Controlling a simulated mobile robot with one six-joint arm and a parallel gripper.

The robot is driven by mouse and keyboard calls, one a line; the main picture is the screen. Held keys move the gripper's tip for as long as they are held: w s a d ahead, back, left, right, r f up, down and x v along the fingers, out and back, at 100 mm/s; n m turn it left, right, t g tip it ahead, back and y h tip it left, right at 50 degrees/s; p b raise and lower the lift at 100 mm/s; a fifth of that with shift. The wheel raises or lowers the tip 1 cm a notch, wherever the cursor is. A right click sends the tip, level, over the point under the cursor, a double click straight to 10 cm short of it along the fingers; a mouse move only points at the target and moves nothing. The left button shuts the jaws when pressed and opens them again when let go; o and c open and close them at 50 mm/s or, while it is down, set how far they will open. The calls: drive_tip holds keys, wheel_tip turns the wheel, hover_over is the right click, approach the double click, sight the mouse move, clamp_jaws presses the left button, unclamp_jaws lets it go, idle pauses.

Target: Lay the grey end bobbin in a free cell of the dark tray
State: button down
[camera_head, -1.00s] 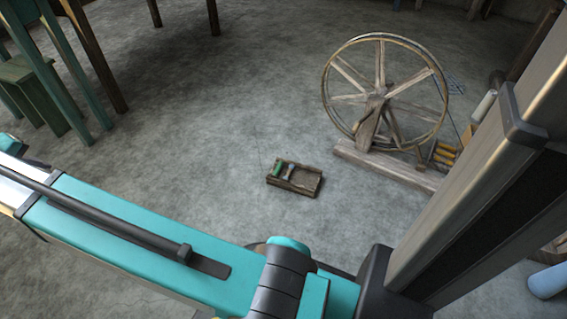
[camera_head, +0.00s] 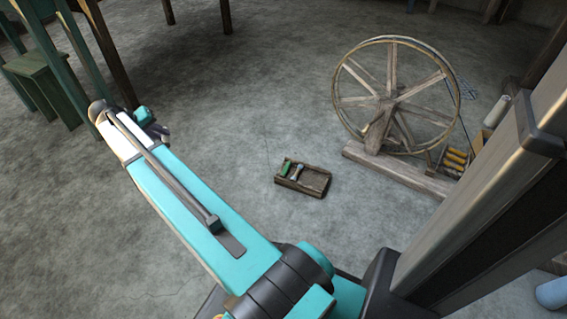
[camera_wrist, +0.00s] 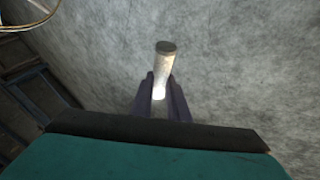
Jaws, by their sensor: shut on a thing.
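The dark tray (camera_head: 314,184) lies on the floor in the middle of the head view. A green bobbin (camera_head: 286,168) and a pale grey bobbin (camera_head: 297,172) lie in its left part; the right part looks empty. In the wrist view my gripper (camera_wrist: 161,92) is shut on a grey bobbin (camera_wrist: 163,62), which stands out beyond the dark fingers, its lower part between them. In the head view the end of my arm is at the left, well away from the tray, and the held bobbin cannot be made out there.
A wooden spinning wheel (camera_head: 393,95) on a long base stands behind and right of the tray, with several orange bobbins (camera_head: 456,157) beside it. A green stool (camera_head: 42,84) and table legs stand at the upper left. The floor around the tray is open.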

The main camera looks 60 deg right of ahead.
drive_tip(key=s+d+f+m+g, duration=0.1)
drive_tip(key=s+d+f, duration=0.3)
drive_tip(key=d, duration=0.3)
drive_tip(key=s+d+f+m+g, duration=0.1)
drive_tip(key=s+d+f, duration=0.25)
drive_tip(key=d, duration=0.25)
drive_tip(key=m+g+y, duration=0.2)
drive_tip(key=m+g, duration=0.2)
drive_tip(key=m, duration=0.3)
hover_over(312, 177)
drive_tip(key=w+a, duration=0.2)
drive_tip(key=w, duration=0.1)
wheel_tip(312, 177, down, 20)
drive_tip(key=shift+s, duration=0.15)
drive_tip(key=shift+f, duration=0.2)
drive_tip(key=shift+f+b, duration=1.55)
drive_tip(key=shift+f, duration=1.75)
